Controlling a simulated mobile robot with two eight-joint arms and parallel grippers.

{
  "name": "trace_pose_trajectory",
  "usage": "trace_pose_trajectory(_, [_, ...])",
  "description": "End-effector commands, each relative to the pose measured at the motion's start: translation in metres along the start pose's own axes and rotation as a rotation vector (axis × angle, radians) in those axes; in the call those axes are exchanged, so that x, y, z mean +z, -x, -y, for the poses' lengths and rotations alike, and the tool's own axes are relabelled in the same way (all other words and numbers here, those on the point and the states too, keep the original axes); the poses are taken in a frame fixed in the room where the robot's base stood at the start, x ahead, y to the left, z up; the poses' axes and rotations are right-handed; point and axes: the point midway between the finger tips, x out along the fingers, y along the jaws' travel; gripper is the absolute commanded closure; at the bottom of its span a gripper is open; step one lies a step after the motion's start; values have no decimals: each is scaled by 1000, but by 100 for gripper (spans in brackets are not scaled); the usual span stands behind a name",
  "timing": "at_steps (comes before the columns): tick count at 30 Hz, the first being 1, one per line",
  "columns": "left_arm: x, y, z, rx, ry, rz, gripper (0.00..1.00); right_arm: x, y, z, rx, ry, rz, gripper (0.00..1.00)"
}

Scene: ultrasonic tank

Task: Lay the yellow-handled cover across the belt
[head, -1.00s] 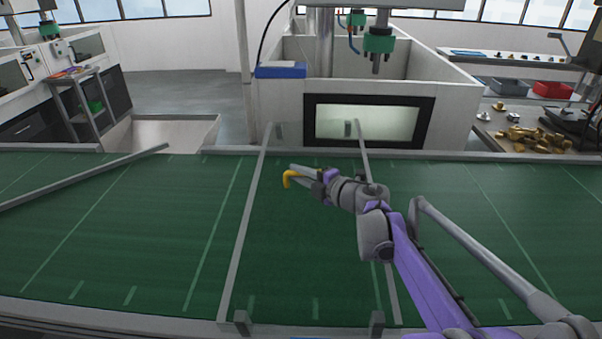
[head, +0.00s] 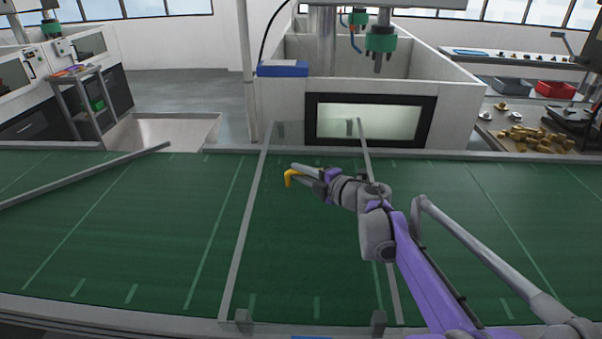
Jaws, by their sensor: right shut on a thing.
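The cover (head: 246,228) is a clear panel with grey side rails. It spans the green belt (head: 120,235) from the front edge to the back edge in the middle of the head view. I cannot tell whether it rests on the belt's edges or hangs just above them. Its yellow handle (head: 289,179) stands near the panel's middle, toward the back. My right gripper (head: 301,173) is shut on the handle, with my arm reaching over the panel's right rail. My left gripper is out of view.
A grey bar (head: 95,175) slants over the belt at left. Behind the belt stands a white tank (head: 457,104) with a dark-framed window and a blue box (head: 282,69) on its rim. Brass parts (head: 535,138) lie on a bench at right. Belt on both sides is clear.

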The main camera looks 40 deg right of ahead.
Motion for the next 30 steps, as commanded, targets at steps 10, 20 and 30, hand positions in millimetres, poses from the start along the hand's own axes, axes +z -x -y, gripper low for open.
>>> trace_pose_trajectory(10, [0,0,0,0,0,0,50,0,0,0,1,0,0,100])
trace_pose_trajectory(20, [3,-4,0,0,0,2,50,0,-1,5,1,0,0,100])
trace_pose_trajectory(30, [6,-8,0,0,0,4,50,1,-2,11,1,0,0,100])
